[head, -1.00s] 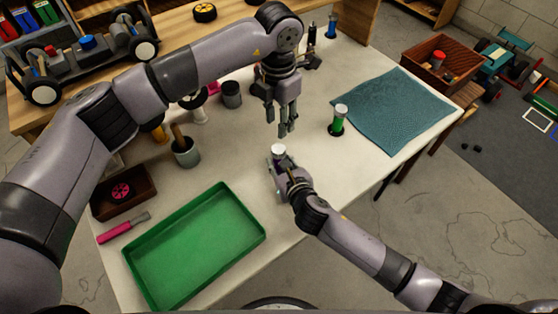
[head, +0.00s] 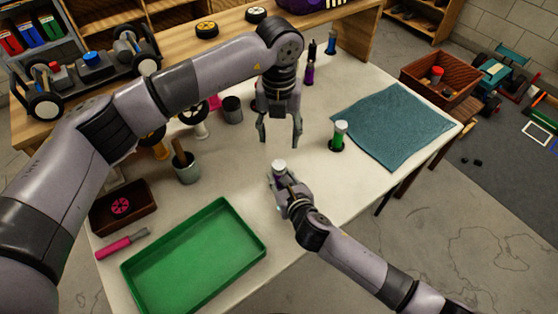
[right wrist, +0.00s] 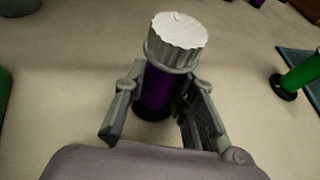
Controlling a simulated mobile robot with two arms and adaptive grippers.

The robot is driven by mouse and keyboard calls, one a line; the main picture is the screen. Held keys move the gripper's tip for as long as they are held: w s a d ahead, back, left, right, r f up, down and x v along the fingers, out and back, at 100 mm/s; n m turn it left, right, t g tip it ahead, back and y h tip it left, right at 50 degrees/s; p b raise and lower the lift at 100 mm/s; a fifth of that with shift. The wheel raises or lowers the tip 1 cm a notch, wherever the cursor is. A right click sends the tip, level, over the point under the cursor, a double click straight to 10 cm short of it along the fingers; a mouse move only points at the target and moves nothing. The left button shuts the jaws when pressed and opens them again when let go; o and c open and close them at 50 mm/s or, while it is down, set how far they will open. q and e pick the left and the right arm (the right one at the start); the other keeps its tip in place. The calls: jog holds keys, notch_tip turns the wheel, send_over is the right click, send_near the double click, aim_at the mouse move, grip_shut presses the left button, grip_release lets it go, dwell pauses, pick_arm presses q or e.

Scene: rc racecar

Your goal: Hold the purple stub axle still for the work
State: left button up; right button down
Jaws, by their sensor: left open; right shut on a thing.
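The purple stub axle (right wrist: 156,88) stands upright between the fingers of my right gripper (right wrist: 158,108), capped with a ridged grey piece with a white top (right wrist: 178,32). In the head view its pale cap (head: 279,166) shows, and most of its body is hidden by my right gripper (head: 281,182). The right gripper is shut on it, low at the table. My left gripper (head: 281,142) is open and empty, fingers pointing down, above and behind the cap and apart from it.
A green capped cylinder (head: 340,133) stands on a black base to the right, beside a teal cloth (head: 398,122). A green tray (head: 195,255), a pink-handled tool (head: 118,244), a brown box (head: 122,208) and a grey cup (head: 187,172) lie left. Another purple cylinder (head: 309,74) stands behind.

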aim_at(279, 164)
pick_arm(q)
notch_tip(279, 164, down, 11)
jog(key=n, duration=1.7)
jog(key=shift+r, duration=0.2)
jog(key=shift+c, duration=0.2)
jog(key=c, duration=1.1)
jog(key=shift+c, duration=0.2)
